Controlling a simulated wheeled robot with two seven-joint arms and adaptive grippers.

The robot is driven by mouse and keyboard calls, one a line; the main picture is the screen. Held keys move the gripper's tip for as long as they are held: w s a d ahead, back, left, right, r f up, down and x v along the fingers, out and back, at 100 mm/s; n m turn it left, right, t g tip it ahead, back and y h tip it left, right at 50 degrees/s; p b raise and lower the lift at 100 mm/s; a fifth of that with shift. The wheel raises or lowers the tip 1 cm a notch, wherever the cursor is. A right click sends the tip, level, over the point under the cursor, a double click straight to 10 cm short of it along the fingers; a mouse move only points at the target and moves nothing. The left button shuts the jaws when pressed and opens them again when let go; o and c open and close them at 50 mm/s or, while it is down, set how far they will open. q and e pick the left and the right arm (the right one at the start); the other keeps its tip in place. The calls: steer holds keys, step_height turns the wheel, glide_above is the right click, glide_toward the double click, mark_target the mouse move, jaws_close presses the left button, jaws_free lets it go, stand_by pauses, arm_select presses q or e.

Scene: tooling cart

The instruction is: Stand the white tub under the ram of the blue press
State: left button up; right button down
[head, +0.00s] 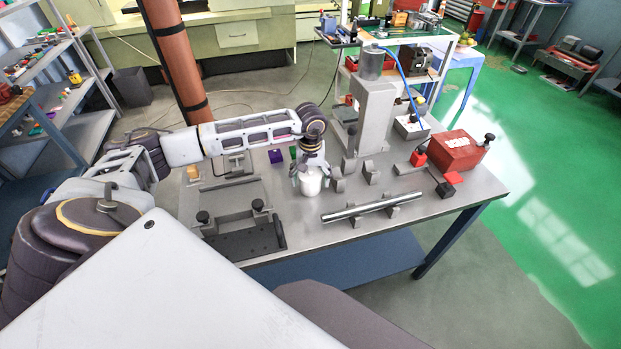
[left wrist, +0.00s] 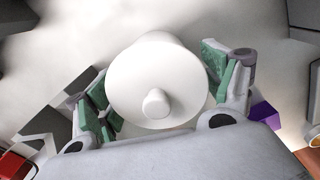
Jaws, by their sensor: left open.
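The white tub (head: 310,184) stands upright on the grey tabletop, near the middle of the table. In the left wrist view the white tub (left wrist: 150,75) shows from above, with a small round knob on its top. My left gripper (head: 309,168) is over the tub from above. Its green-padded fingers (left wrist: 158,92) are open on either side of the tub, close to its sides. A grey upright press frame (head: 374,115) with a cylinder on top and a blue hose stands behind and right of the tub. Its ram is hard to make out. My right gripper is not in view.
A purple block (head: 275,156) lies behind the tub. Grey brackets (head: 371,172) and a steel rod on supports (head: 371,206) are to its right. A black-and-grey fixture (head: 240,222) is at left. A red box (head: 455,150) sits at the right.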

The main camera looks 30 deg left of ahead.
arm_select(q)
step_height(320, 180, up, 10)
steer(key=shift+r+b, duration=0.1)
steer(key=shift+b, duration=0.6)
steer(key=shift+r, duration=0.8)
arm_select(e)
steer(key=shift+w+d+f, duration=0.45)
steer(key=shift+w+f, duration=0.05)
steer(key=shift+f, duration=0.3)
